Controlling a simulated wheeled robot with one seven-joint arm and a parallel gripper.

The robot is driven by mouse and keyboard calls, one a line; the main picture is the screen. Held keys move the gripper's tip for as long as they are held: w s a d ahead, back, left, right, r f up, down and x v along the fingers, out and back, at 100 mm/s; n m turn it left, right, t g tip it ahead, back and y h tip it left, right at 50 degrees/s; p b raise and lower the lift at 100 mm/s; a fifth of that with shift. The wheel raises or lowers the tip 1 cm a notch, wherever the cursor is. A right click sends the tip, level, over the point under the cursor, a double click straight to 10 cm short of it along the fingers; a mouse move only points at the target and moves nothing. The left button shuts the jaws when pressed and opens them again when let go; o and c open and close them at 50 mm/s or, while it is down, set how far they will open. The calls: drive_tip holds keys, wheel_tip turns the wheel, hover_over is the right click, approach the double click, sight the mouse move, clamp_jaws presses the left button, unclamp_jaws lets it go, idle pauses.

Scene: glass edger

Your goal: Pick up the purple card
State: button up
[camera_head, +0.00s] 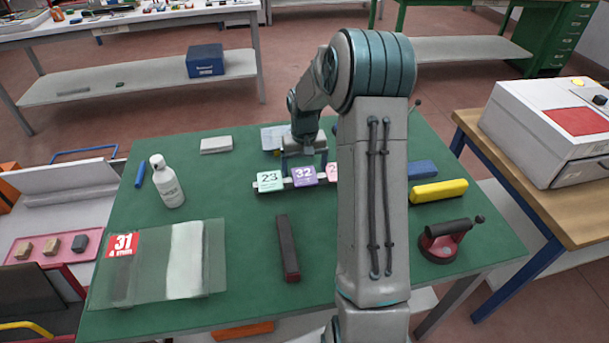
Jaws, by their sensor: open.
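The purple card (304,175) is marked 32 and stands in a row in a low holder (285,186) on the green table. A mint-green card (270,180) marked 23 is to its left. A pink card (332,172) is to its right, partly hidden by my arm. My gripper (304,161) is open, pointing down right at the top of the purple card, with its fingers around or just behind it. I cannot tell whether the fingers touch the card.
To the right are a yellow block (438,191) and a red suction cup (446,240). My arm hides the table's middle right.

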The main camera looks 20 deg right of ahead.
drive_tip(key=shift+f, duration=0.75)
drive_tip(key=shift+f, duration=0.1)
drive_tip(key=c, duration=1.1)
